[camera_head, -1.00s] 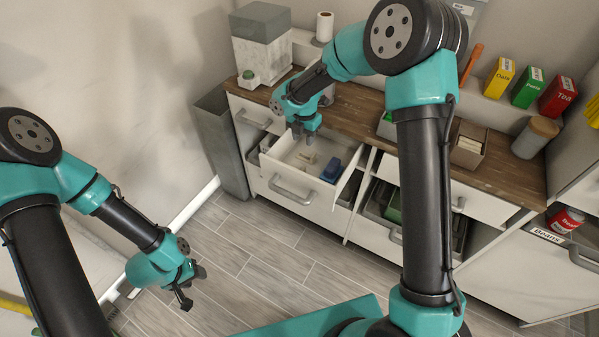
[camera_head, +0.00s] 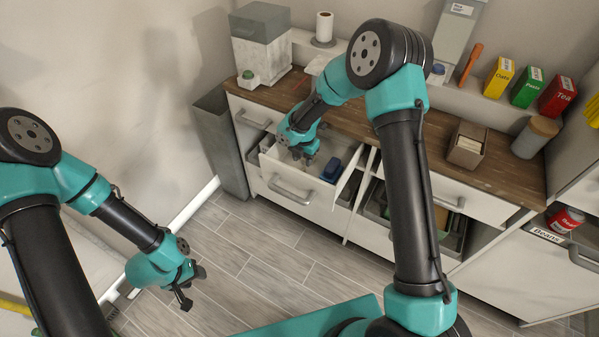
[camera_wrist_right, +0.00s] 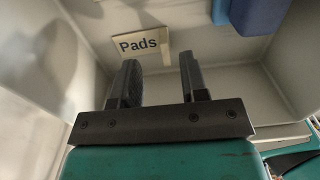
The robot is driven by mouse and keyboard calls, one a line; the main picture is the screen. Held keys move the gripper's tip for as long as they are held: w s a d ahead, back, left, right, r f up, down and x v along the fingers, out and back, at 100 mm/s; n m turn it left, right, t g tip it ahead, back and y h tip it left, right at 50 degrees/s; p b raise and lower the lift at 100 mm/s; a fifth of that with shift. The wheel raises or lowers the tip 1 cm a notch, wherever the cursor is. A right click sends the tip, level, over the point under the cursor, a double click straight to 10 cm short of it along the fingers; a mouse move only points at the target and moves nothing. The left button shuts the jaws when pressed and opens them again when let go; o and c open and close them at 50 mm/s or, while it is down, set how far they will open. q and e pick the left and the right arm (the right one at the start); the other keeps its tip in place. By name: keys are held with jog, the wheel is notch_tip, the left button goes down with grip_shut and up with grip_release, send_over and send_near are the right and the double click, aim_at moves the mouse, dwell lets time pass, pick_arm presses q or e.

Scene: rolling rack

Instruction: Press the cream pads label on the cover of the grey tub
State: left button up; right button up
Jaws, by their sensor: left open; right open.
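The cream label reading "Pads" (camera_wrist_right: 141,43) lies on the floor of the open white drawer (camera_head: 270,168). In the right wrist view, it is just beyond the left fingertip of my right gripper (camera_wrist_right: 160,75), which is open and empty. In the head view, my right gripper (camera_head: 307,155) is down inside the drawer and hides the label. My left gripper (camera_head: 188,288) is open and empty above the floor, far from the drawer. A pale tub with a grey cover (camera_head: 262,22) stands at the back left of the counter; I cannot tell if it is the task's tub.
A blue object (camera_head: 331,169) lies in the drawer, right of my right gripper. The drawer walls enclose that gripper closely.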

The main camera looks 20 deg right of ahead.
aim_at(304, 167)
jog(key=shift+s+d+f, duration=0.1)
jog(key=shift+f, duration=1.2)
jog(key=shift+s+d+f, duration=0.1)
jog(key=shift+f, duration=1.2)
grip_shut()
